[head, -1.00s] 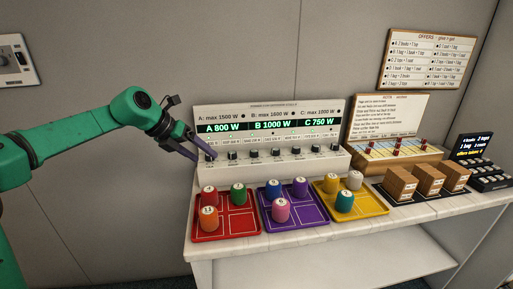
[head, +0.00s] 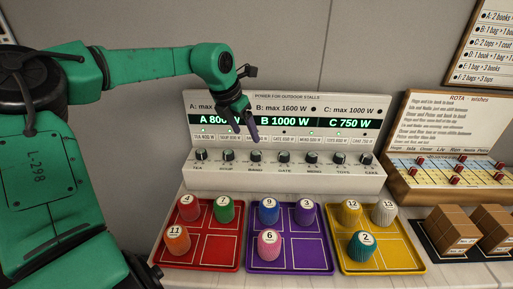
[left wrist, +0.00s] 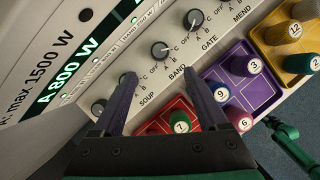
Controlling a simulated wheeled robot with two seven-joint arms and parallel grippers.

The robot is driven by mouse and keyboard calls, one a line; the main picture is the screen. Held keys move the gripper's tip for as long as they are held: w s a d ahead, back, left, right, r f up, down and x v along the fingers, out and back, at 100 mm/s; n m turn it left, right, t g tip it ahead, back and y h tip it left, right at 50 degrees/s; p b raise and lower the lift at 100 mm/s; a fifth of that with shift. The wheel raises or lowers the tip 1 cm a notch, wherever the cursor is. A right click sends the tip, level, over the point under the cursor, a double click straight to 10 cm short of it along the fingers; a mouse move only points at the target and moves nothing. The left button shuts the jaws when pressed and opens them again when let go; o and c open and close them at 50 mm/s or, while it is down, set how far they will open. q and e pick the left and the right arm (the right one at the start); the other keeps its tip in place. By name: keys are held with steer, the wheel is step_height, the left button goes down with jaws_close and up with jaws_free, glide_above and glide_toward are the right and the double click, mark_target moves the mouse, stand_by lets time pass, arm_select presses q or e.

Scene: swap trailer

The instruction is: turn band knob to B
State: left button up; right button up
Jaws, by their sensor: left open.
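The band knob (head: 256,157) is a dark round dial on the sloped white panel (head: 285,178), third from the left, above the label BAND. The band knob also shows in the left wrist view (left wrist: 160,50), with OFF, A, B and C marks around it; where its pointer stands is too small to tell. My left gripper (head: 254,137) is in front of the panel, just above the band knob in the head view and apart from it. Its purple fingers (left wrist: 160,95) are spread and empty.
Neighbouring knobs, soup (head: 228,156) and gate (head: 284,157), stand close on each side. Red (head: 222,262), purple (head: 310,262) and yellow (head: 400,262) trays with numbered pegs lie in front of the panel. The rota board (head: 450,180) stands at the right.

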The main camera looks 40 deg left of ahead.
arm_select(q)
glide_above(256, 153)
steer(key=s, duration=0.3)
steer(key=f, duration=0.5)
steer(key=shift+w, duration=0.25)
steer(key=x, duration=0.4)
steer(key=shift+w+a+r+p, duration=0.1)
steer(key=shift+w+p, duration=0.05)
steer(key=shift+p, duration=0.15)
steer(key=shift+f, duration=0.45)
arm_select(e)
steer(key=shift+w+a+r, duration=0.15)
steer(key=shift+w+r, duration=0.3)
steer(key=shift+w, duration=0.4)
arm_select(q)
steer(key=shift+w, duration=0.1)
arm_select(e)
steer(key=shift+s, duration=0.1)
arm_select(q)
jaws_close()
arm_select(e)
steer(key=shift+s, duration=0.15)
